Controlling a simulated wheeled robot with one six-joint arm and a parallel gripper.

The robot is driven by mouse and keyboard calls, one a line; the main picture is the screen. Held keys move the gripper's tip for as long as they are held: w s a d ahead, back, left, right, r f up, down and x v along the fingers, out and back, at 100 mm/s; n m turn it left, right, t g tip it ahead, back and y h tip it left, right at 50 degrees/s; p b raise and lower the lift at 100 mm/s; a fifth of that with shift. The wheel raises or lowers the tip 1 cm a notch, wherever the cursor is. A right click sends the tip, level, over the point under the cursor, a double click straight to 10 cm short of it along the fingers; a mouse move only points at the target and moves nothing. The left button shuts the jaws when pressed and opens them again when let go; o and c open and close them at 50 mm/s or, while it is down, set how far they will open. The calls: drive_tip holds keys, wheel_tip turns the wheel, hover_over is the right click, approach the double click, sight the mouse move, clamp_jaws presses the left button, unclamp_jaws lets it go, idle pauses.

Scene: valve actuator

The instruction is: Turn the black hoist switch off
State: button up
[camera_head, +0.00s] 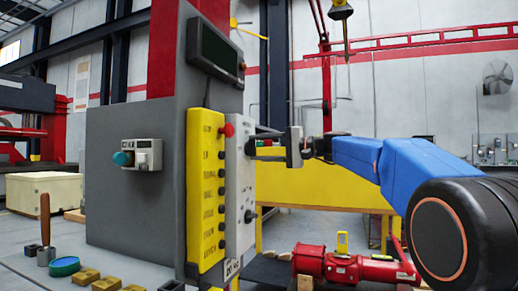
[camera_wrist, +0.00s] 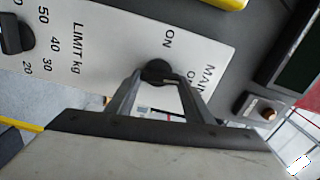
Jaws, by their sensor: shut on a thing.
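The black switch (camera_wrist: 157,70) is a round knob on a white panel (camera_wrist: 110,30), with "MAIN" and "ON" lettering beside it in the wrist view. My gripper (camera_wrist: 160,82) has one finger on each side of this knob and is shut on it. In the head view my gripper (camera_head: 262,143) reaches from the right to the upper part of the white panel (camera_head: 236,190), and its fingers largely hide the switch there. Which way the knob points is hard to tell.
A second black knob (camera_wrist: 16,36) sits by the "LIMIT kg" scale; it also shows lower on the panel (camera_head: 250,216). A yellow button box (camera_head: 206,190) with a red button (camera_head: 227,130) stands beside it. A dark display (camera_head: 214,50) is above. Red machinery (camera_head: 345,268) lies below my arm.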

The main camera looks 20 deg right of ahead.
drive_tip(key=shift+m, duration=0.6)
drive_tip(key=o, duration=1.1)
drive_tip(key=shift+w+f, duration=0.1)
drive_tip(key=shift+c, duration=0.2)
drive_tip(key=shift+d, duration=0.1)
drive_tip(key=v, duration=1.7)
